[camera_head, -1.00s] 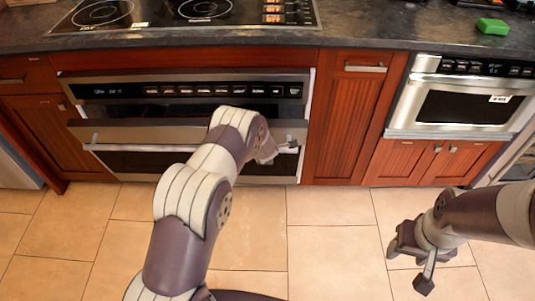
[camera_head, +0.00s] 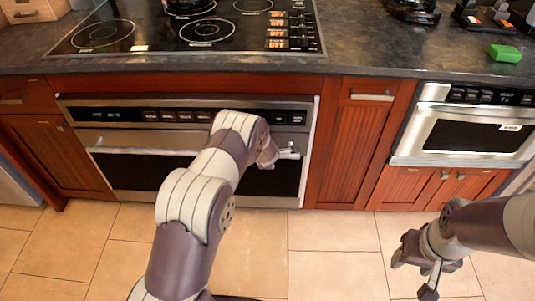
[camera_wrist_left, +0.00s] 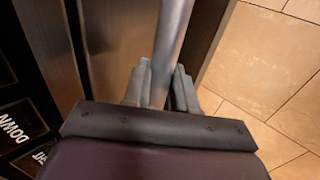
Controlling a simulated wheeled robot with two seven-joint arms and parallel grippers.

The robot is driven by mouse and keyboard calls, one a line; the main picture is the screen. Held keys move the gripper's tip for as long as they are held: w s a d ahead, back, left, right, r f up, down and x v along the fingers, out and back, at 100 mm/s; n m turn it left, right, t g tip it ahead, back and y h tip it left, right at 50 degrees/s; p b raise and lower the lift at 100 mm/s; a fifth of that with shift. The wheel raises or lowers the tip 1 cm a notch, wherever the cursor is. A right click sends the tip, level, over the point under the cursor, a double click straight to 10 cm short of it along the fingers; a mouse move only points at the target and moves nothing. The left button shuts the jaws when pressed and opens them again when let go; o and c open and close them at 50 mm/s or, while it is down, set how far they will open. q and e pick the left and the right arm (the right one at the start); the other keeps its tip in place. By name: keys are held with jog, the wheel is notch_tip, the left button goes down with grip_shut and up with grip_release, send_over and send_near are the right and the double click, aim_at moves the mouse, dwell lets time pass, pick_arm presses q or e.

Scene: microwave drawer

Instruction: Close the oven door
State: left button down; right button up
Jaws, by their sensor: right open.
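The oven door (camera_head: 145,172) is in the middle left of the head view, below the oven's control panel. It looks flush or nearly flush with the oven front; any small gap is hard to tell. Its long metal handle (camera_head: 150,151) runs across the door. My left gripper (camera_head: 289,152) is at the handle's right end. In the left wrist view, the fingers of my left gripper (camera_wrist_left: 162,88) lie close on both sides of the handle bar (camera_wrist_left: 172,35) and appear shut on it. My right gripper (camera_head: 415,275) is open and empty above the floor at lower right.
A black cooktop (camera_head: 190,28) is set in the dark counter (camera_head: 370,45) above the oven. A microwave (camera_head: 470,130) is built in at right, above wooden cabinets. A green block (camera_head: 505,53) lies on the counter. The tiled floor (camera_head: 330,270) in front is clear.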

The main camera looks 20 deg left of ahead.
pick_arm(q)
jog(key=c, duration=1)
grip_release()
jog(key=shift+w+a+r, duration=0.15)
jog(key=shift+w+a, duration=0.05)
jog(key=shift+w, duration=0.3)
jog(key=shift+w+f, duration=0.3)
jog(key=shift+f, duration=0.15)
jog(key=shift+s+r, duration=0.1)
jog(key=shift+s, duration=0.05)
pick_arm(e)
jog(key=shift+w+a+f, duration=0.15)
jog(key=shift+w+f, duration=0.05)
jog(key=shift+w, duration=0.3)
pick_arm(q)
jog(key=shift+s+r, duration=0.15)
jog(key=p+v, duration=0.1)
jog(key=v, duration=1.1)
jog(key=shift+s+d, duration=0.1)
jog(key=shift+s, duration=0.05)
pick_arm(e)
jog(key=shift+r, duration=0.7)
